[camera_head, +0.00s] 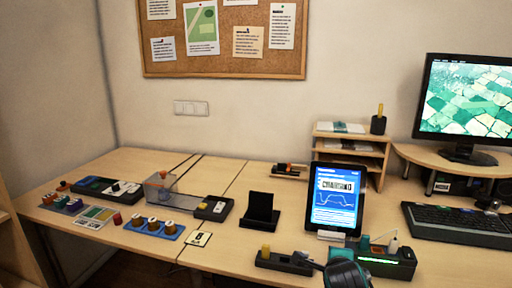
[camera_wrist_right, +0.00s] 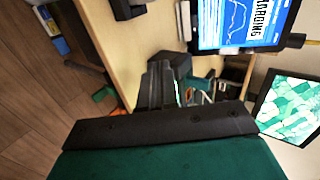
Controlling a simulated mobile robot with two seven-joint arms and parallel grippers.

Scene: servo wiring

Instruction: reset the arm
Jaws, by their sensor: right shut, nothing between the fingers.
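My right arm shows at the bottom edge of the head view as a dark rounded part (camera_head: 346,274), in front of the table's front edge. In the right wrist view my right gripper (camera_wrist_right: 160,72) is shut and empty, its dark fingers together near the desk edge. The fingertips are not clear in the head view. My left arm and gripper are in neither view. A tablet (camera_head: 334,197) with a blue screen stands upright on the desk beyond my right arm; it also shows in the right wrist view (camera_wrist_right: 240,22).
A black device with a green light (camera_head: 385,262) and a dark block with a yellow knob (camera_head: 285,261) lie close to my right arm. A black stand (camera_head: 260,213), blue spool tray (camera_head: 153,229) and keyboard (camera_head: 460,224) sit on the wooden desk (camera_head: 225,255). A monitor (camera_head: 465,105) stands right.

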